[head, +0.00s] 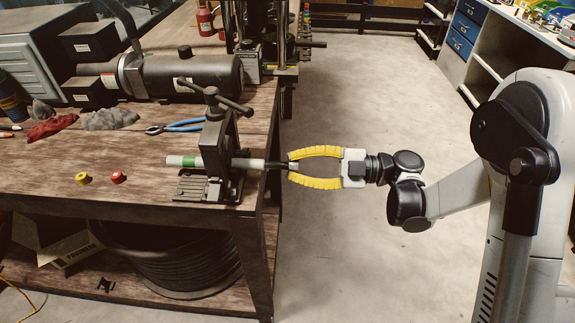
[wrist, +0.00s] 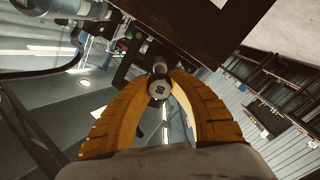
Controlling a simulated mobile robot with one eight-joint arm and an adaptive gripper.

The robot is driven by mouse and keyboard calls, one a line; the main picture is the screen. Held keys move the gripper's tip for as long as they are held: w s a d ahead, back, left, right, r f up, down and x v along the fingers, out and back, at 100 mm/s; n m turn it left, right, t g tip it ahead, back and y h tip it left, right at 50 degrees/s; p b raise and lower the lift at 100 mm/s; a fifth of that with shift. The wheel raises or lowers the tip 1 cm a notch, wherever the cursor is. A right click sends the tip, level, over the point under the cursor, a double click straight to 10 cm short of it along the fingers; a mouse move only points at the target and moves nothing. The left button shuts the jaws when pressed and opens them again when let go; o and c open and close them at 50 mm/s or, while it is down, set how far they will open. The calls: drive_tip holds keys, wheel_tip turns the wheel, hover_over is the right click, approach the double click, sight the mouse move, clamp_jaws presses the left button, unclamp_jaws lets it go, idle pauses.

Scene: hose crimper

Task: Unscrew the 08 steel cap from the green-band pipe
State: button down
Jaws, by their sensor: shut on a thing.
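The green-band pipe (head: 247,163) lies level in a bench vise (head: 216,150) at the table's right edge. Its white end with the green band sticks out to the left, and its other end points right past the edge. The steel cap (wrist: 158,89) shows in the wrist view as a round face marked 08, at the pipe's end. My gripper (head: 291,168) has yellow fingers and comes from the right, in line with the pipe. In the wrist view its fingertips (wrist: 160,78) are shut on the cap from both sides. The fingers hide part of the cap in the head view.
A yellow cap (head: 82,178) and a red cap (head: 118,177) stand on the wooden table (head: 60,155) left of the vise. Blue-handled pliers (head: 180,126) and rags (head: 110,119) lie behind. The floor right of the table is clear.

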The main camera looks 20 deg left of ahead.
drive_tip(key=d+r+p, duration=0.2)
drive_tip(key=r, duration=0.1)
drive_tip(key=d+r, duration=0.1)
drive_tip(key=r, duration=0.1)
drive_tip(key=shift+w+p, duration=0.35)
drive_tip(key=shift+p, duration=0.05)
idle(0.5)
idle(0.4)
